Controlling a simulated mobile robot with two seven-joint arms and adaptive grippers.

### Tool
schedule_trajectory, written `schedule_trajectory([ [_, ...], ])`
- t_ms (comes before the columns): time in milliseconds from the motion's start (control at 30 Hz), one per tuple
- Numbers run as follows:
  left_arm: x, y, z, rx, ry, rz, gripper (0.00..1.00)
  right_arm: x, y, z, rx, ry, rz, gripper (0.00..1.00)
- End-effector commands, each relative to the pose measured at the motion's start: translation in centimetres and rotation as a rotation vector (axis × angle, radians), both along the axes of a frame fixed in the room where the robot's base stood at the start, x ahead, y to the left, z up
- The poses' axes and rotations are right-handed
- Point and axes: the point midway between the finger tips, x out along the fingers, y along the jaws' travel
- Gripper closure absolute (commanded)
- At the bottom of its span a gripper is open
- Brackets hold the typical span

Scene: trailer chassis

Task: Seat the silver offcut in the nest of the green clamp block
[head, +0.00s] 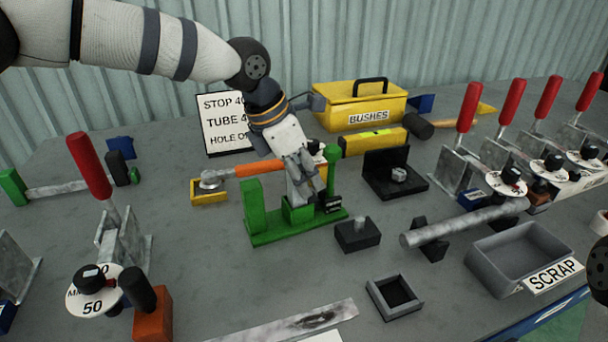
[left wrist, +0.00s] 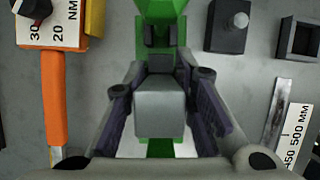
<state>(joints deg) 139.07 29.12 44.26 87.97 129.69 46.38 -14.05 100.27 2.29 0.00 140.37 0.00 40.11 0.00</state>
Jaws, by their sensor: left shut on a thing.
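The green clamp block (head: 292,232) stands on the bench near the middle of the head view, with a tall green post at its right end and a broad upright at its left. My left gripper (head: 304,188) points down over its middle. In the left wrist view the gripper (left wrist: 160,92) is shut on the silver offcut (left wrist: 160,118), a grey block between the two fingers. Green parts of the clamp block show beyond and below the offcut. The fingers hide the nest, so I cannot tell whether the offcut touches it. My right gripper is not in view.
An orange-handled torque wrench (head: 258,170) lies just behind and left of the block. A black block with a peg (head: 357,234) stands close to its right. A square black tray (head: 394,297) and the grey scrap bin (head: 518,256) are further right.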

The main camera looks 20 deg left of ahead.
Motion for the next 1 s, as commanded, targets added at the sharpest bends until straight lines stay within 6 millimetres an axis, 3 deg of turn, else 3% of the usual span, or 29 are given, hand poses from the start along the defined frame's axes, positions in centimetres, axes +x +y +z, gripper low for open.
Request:
schedule_trajectory([
  [233,0.0,0.0,-0.3,-0.002,0.0,0.001,1.0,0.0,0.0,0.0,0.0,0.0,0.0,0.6],
  [267,0.0,0.0,-0.3,0.0,0.0,0.001,0.69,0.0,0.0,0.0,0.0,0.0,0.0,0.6],
  [333,0.0,0.0,-0.3,0.0,0.0,0.001,0.55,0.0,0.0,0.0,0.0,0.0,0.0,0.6],
  [667,0.0,0.0,0.2,0.0,-0.003,0.001,0.55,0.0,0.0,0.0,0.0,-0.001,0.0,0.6],
  [1000,-2.0,2.5,8.3,-0.002,-0.008,0.001,0.55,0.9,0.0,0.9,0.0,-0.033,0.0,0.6],
])
